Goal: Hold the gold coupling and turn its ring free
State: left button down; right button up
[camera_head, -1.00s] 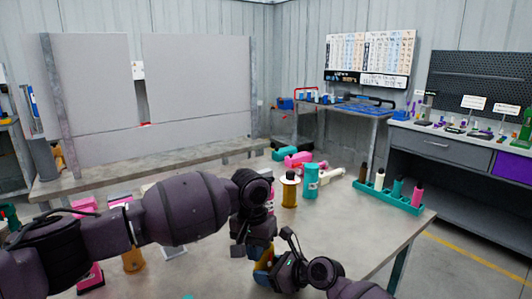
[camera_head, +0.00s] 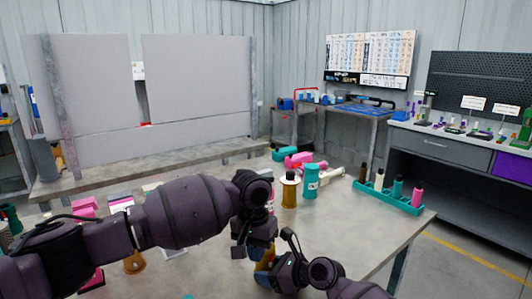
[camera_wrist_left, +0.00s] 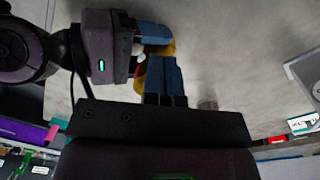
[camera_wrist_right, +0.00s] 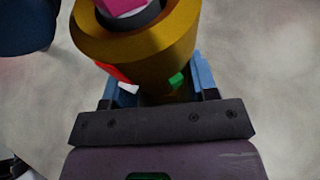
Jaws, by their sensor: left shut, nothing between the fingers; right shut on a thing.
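The gold coupling (camera_wrist_right: 165,45) fills the top of the right wrist view, with a wide gold rim, a dark ring (camera_wrist_right: 148,17) and a pink piece (camera_wrist_right: 122,5) at its upper end. My right gripper (camera_wrist_right: 155,88) is shut on its narrower body. In the head view the coupling (camera_head: 264,266) is mostly hidden between my two grippers. My left gripper (camera_wrist_left: 162,75) is shut and empty, its blue fingers close beside the coupling (camera_wrist_left: 167,49). I cannot tell whether they touch it. My right gripper (camera_wrist_left: 150,38) also shows there.
Pink and gold parts stand at left behind my left arm. The table's right front is clear.

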pick_arm(q)
jog(key=shift+w+a+f, duration=0.15)
jog(key=shift+a+f, duration=0.45)
jog(key=shift+f, duration=0.35)
pick_arm(e)
jog(key=shift+s+a+f, duration=0.1)
jog(key=shift+s+a, duration=0.05)
jog(key=shift+a, duration=0.1)
pick_arm(q)
jog(key=shift+s, duration=0.2)
notch_tip(320, 180, up, 7)
jog(key=shift+a, duration=0.2)
pick_arm(e)
jog(key=shift+w+d+f, duration=0.2)
jog(key=o, duration=1.1)
jog(key=shift+o, duration=0.6)
jog(key=shift+r, duration=0.15)
